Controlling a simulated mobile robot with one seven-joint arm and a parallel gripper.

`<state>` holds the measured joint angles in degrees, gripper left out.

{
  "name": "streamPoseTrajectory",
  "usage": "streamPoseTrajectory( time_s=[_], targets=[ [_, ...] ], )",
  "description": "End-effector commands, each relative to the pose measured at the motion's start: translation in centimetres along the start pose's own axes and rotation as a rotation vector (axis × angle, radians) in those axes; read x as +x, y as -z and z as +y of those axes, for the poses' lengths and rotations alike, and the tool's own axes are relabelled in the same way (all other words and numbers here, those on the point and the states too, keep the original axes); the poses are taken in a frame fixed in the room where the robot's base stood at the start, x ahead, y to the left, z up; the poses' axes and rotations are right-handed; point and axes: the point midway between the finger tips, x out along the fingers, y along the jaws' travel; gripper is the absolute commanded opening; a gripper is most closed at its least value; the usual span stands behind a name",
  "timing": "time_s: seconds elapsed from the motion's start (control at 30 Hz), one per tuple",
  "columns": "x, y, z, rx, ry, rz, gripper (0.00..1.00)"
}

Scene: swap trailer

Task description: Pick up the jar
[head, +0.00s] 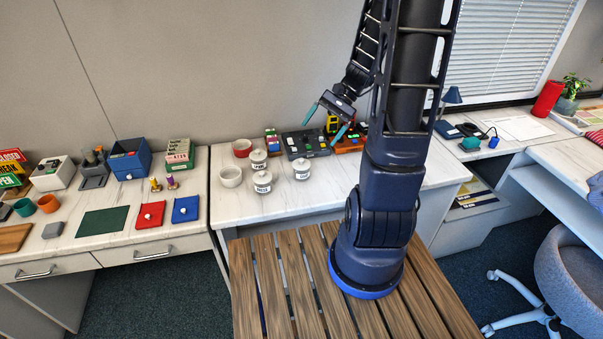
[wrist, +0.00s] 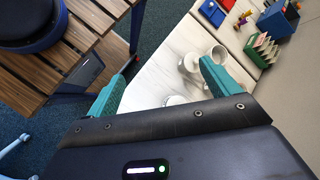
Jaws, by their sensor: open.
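Three white lidded jars with dark-lettered labels stand upright on the middle desk in the head view: a front jar (head: 262,184), a back jar (head: 258,161) and a right jar (head: 302,171). Which one the task means cannot be told. My gripper (head: 326,124) is open and empty, with teal fingers, raised above the desk to the right of the jars. In the wrist view its fingers (wrist: 160,86) are spread wide over the desk. A white jar (wrist: 189,63) shows near the right finger, and another (wrist: 175,101) is partly hidden by the gripper body.
A dark tray (head: 306,144) with small blocks lies behind the right jar. The desk front (head: 335,180) right of the jars is clear.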

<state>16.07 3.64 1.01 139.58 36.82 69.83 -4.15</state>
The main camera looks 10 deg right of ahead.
Motion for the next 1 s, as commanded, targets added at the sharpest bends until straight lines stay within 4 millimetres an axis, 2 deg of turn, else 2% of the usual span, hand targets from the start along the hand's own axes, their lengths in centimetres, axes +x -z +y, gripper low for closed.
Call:
streamPoseTrajectory(
  time_s=[0.57, 1.0],
  targets=[
    [4.2, 9.3, 1.4, 0.349, 0.339, -0.289, 0.87],
    [7.8, 16.8, 4.4, 0.616, 0.628, -0.454, 0.87]
  ],
)
